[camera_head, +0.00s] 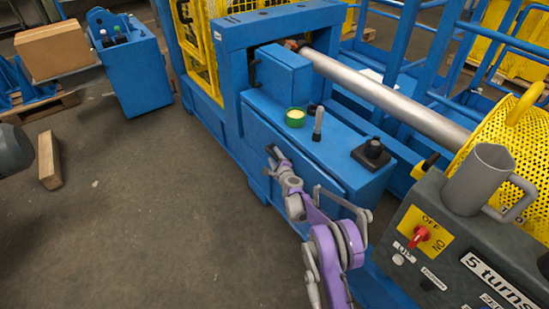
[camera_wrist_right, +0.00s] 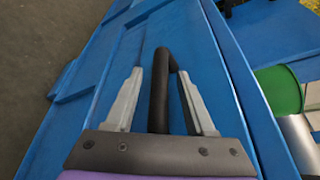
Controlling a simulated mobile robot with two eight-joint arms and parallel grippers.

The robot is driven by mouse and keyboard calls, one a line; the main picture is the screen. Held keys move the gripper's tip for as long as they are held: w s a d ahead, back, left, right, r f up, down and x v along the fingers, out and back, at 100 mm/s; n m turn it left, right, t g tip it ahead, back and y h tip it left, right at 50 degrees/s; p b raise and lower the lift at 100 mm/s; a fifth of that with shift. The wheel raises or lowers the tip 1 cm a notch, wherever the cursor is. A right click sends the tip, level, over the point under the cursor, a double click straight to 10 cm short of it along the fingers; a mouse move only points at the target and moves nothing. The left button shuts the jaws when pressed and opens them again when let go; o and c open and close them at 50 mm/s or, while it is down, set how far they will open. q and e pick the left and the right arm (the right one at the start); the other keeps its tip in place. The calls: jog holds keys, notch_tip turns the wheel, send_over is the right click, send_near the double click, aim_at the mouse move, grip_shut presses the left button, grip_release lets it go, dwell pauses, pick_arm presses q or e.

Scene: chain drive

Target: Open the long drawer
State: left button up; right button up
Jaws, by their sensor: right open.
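The long drawer (camera_head: 258,131) is the blue front in the side of the blue machine. Its panel also fills much of the right wrist view (camera_wrist_right: 205,60). It sits close to the machine body, with a thin dark seam along its top edge. A black bar handle (camera_wrist_right: 160,95) stands on the panel. My right gripper (camera_head: 275,157) is at the drawer front. In the right wrist view the right gripper (camera_wrist_right: 162,88) is open, with one finger on each side of the handle and gaps visible. The handle is mostly hidden in the head view. My left gripper is out of view.
A control box (camera_head: 450,240) with a grey mug (camera_head: 482,178) is at right. The floor (camera_head: 170,215) left of the drawer is clear.

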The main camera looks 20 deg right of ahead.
grip_shut()
dwell(1.4)
